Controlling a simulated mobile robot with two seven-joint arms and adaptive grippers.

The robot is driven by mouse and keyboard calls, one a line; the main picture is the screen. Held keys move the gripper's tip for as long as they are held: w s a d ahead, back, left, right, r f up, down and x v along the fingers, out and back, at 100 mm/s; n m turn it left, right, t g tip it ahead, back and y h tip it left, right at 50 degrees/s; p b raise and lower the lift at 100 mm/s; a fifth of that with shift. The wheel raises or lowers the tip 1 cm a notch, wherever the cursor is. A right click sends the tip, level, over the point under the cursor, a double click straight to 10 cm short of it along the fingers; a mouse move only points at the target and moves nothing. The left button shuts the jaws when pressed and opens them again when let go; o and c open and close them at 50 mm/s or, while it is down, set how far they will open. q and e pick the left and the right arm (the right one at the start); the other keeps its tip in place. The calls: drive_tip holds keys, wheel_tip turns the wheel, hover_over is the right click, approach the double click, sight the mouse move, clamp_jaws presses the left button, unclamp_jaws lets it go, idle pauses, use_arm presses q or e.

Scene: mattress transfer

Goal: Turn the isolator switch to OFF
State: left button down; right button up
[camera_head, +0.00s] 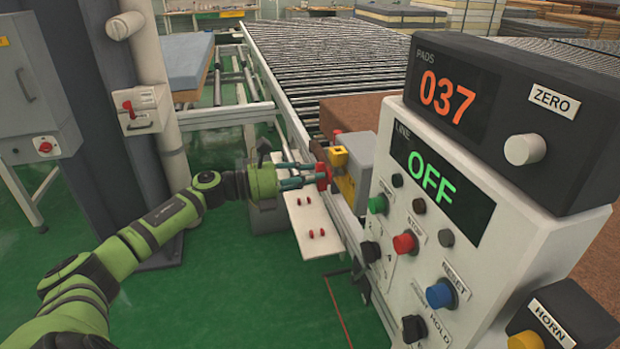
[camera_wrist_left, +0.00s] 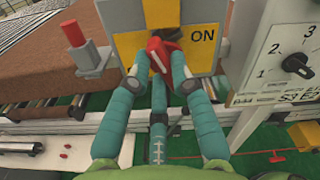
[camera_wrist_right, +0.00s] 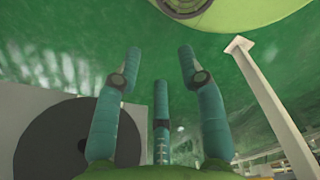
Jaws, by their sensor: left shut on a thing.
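The isolator switch is a red handle (camera_wrist_left: 163,52) on a yellow plate (camera_wrist_left: 203,58) marked ON, on a grey box (camera_head: 357,152) beside the roller conveyor. My left gripper (camera_head: 309,176) reaches it from the left. In the left wrist view its teal fingers (camera_wrist_left: 160,62) are closed around the red handle. The handle stands tilted, and its tip lies left of the ON label. Any OFF label is hidden or out of frame. My right gripper (camera_wrist_right: 160,62) is open and empty, with its fingers apart over green floor.
A white control panel (camera_head: 418,270) with buttons, an OFF display and a 037 readout stands close on the right. A white shelf (camera_head: 312,222) with red pegs lies below my left gripper. A red post (camera_wrist_left: 74,33) stands left of the switch.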

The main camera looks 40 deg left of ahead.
use_arm(q)
drive_tip(key=shift+f+n+p, duration=0.15)
drive_tip(key=shift+n+p, duration=0.2)
drive_tip(key=shift+n, duration=1.9)
drive_tip(key=shift+f+n+p, duration=0.15)
drive_tip(key=shift+n+p, duration=0.2)
drive_tip(key=shift+n, duration=1.95)
drive_tip(key=shift+f+n+p, duration=0.15)
drive_tip(key=shift+n+p, duration=0.2)
drive_tip(key=shift+n, duration=1.9)
drive_tip(key=c, duration=1.1)
unclamp_jaws()
drive_tip(key=v, duration=1.2)
